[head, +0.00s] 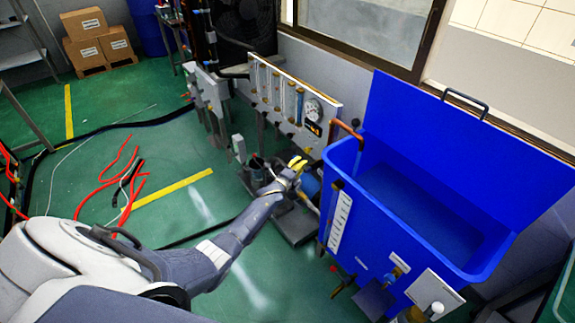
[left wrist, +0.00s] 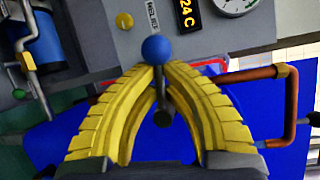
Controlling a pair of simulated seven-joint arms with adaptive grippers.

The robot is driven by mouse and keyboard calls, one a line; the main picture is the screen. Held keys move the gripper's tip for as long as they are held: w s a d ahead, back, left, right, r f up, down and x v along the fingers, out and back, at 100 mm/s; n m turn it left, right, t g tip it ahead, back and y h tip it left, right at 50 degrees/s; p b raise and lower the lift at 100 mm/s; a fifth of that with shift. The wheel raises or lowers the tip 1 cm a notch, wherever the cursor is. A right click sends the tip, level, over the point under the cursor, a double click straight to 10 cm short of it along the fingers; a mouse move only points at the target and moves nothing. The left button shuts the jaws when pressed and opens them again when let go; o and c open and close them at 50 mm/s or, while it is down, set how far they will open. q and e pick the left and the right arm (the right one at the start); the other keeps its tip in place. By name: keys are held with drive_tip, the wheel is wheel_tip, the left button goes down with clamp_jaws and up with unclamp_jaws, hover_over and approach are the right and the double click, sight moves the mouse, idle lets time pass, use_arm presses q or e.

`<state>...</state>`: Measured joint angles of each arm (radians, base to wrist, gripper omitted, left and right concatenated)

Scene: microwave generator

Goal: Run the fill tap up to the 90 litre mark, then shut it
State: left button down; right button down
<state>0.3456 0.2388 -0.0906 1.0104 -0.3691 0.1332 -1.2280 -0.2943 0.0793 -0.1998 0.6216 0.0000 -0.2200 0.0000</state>
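The blue tank (head: 470,258) stands at the right with its lid raised; its inside looks blue and I cannot make out a water level. A white level scale (head: 340,222) is on its front left, its marks too small to read. A copper spout (head: 347,130) reaches over the rim, and copper pipe (left wrist: 250,76) shows in the left wrist view. My left gripper (head: 297,164) is below the gauge panel. Its yellow fingers (left wrist: 160,68) close around a dark lever with a blue ball knob (left wrist: 155,49); the ball hides part of the tips. My right gripper is out of view.
The gauge panel (head: 290,98) carries several tubes, a round dial (head: 313,108) and an orange display (left wrist: 186,18). Grey equipment stands on the floor below it. Red hoses (head: 110,190) lie on the green floor at left. Cardboard boxes (head: 97,45) are at the back left.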

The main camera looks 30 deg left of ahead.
use_arm(q)
drive_tip(key=shift+a+r, duration=0.2)
drive_tip(key=shift+a, duration=0.2)
drive_tip(key=shift+r+m, duration=0.1)
drive_tip(key=shift+m, duration=0.3)
drive_tip(key=shift+r+m+t+y, duration=0.2)
drive_tip(key=shift+m+t+y, duration=0.1)
drive_tip(key=shift+t, duration=0.1)
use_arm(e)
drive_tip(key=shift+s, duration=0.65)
use_arm(q)
drive_tip(key=c, duration=1.5)
unclamp_jaws()
drive_tip(key=shift+d, duration=0.15)
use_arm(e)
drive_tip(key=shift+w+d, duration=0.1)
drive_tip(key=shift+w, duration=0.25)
use_arm(q)
drive_tip(key=shift+f, duration=0.1)
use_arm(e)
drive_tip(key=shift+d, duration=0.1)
